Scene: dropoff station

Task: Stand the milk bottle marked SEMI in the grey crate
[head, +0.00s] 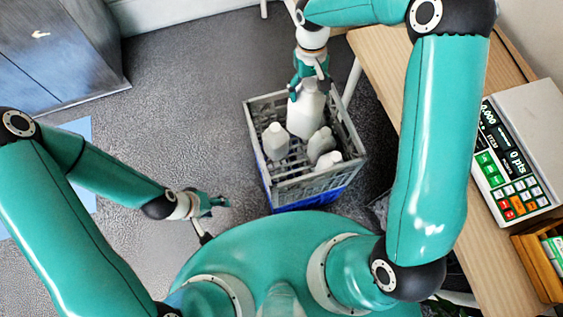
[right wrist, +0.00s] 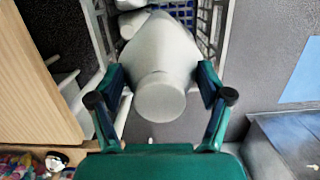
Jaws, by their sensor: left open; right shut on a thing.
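A large white bottle (head: 304,115) is held upright over or inside the far part of the grey crate (head: 258,118); I cannot tell whether its base touches the crate floor. No marking is readable on it. My right gripper (head: 310,80) is shut on its upper part from above. In the right wrist view the bottle (right wrist: 160,65) sits between the two fingers of the right gripper (right wrist: 160,98), with the crate (right wrist: 215,22) behind it. My left gripper (head: 216,203) is open and empty, left of the crate.
In the crate are a smaller white bottle (head: 276,142), a greyish one (head: 320,145) and a white item (head: 328,161). The crate rests on something blue (head: 315,194). A wooden counter (head: 400,80) with a scale (head: 515,160) stands right. Grey floor (head: 185,90) is free left of the crate.

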